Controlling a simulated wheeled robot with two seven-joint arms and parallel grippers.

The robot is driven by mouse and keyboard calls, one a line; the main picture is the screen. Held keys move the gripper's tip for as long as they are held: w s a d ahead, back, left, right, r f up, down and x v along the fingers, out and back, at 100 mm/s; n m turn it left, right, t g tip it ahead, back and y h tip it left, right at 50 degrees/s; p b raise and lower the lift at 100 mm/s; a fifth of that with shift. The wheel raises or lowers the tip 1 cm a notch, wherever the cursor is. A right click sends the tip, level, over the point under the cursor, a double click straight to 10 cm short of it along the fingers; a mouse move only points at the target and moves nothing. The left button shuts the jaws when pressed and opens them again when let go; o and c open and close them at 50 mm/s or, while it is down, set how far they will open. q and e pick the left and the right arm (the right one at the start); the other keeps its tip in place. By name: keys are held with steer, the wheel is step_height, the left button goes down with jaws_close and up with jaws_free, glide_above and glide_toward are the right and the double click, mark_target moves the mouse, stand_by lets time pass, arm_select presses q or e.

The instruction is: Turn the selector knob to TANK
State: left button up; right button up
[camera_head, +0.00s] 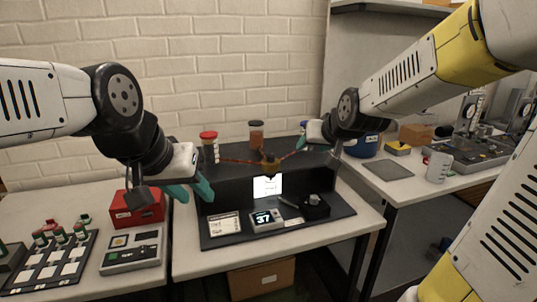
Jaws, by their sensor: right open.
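A black stand (228,214) stands on the middle table. A small black block with a grey round top (315,199) sits at its right; a brass-coloured fitting (270,164) with thin red lines sits at its upper middle. I cannot tell which of these, if either, is the selector knob, and no TANK label is readable. My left gripper (191,190) is left of the stand, with its teal fingers apart and nothing seen between them. My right gripper (318,138) is open above the stand's right rear, apart from the block.
A display reading 37 (265,217), a white card (224,225) and a lit panel (267,186) are on the stand. Jars with a red lid (209,145) and dark lid (256,135) stand behind. A red box (138,209) is at left, a white mug (437,167) at right.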

mark_target(272, 157)
steer(key=w+a+f+t, duration=0.2)
steer(key=w+f, duration=0.1)
steer(key=w, duration=0.4)
steer(key=w+a+f+t, duration=0.1)
steer(key=w+a+f, duration=0.15)
steer(key=w, duration=0.45)
steer(key=w+a+f+t, duration=0.1)
steer(key=w+f, duration=0.1)
steer(key=f, duration=0.1)
steer(key=w+a+f+n+t+y, duration=0.1)
steer(key=w+a+f, duration=0.1)
steer(key=f, duration=0.1)
steer(key=w+a+f+n+t, duration=0.1)
steer(key=w+a+f+t, duration=0.1)
steer(key=f, duration=0.1)
steer(key=shift+w+a+f+y, duration=0.15)
steer(key=shift+a+f+y, duration=0.15)
steer(key=shift+y, duration=0.1)
steer(key=x, duration=0.7)
steer(key=shift+w+a+r, duration=0.1)
steer(key=shift+w+r, duration=0.05)
steer(key=shift+w, duration=0.2)
jaws_close()
